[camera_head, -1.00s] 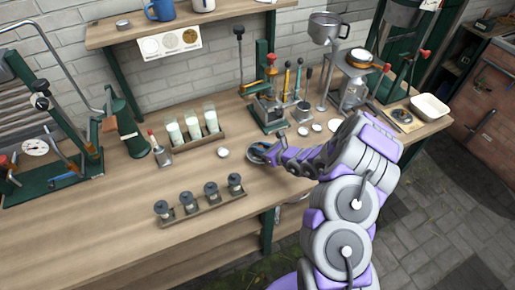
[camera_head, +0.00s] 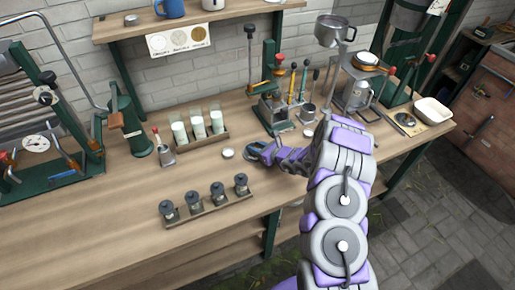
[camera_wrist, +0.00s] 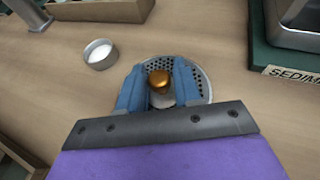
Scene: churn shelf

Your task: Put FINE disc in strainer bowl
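In the wrist view a round grey perforated disc (camera_wrist: 203,82) with a brass knob (camera_wrist: 159,81) lies over the wooden bench. No FINE marking is legible on it. My gripper (camera_wrist: 160,78) has its blue fingers on either side of the knob, very close to it; I cannot tell whether they press on it. In the head view my gripper (camera_head: 257,149) is low over the bench, and the disc is hard to make out there. A metal bowl with a handle (camera_head: 331,34), possibly the strainer bowl, sits high at the back right, above the bench.
A small cup with white contents (camera_wrist: 99,54) is left of the disc; it also shows in the head view (camera_head: 228,153). A green stand labelled "SEDIM…" (camera_wrist: 285,70) is at right. Milk glasses in a rack (camera_head: 199,127) stand behind. A row of small jars (camera_head: 207,197) is in front.

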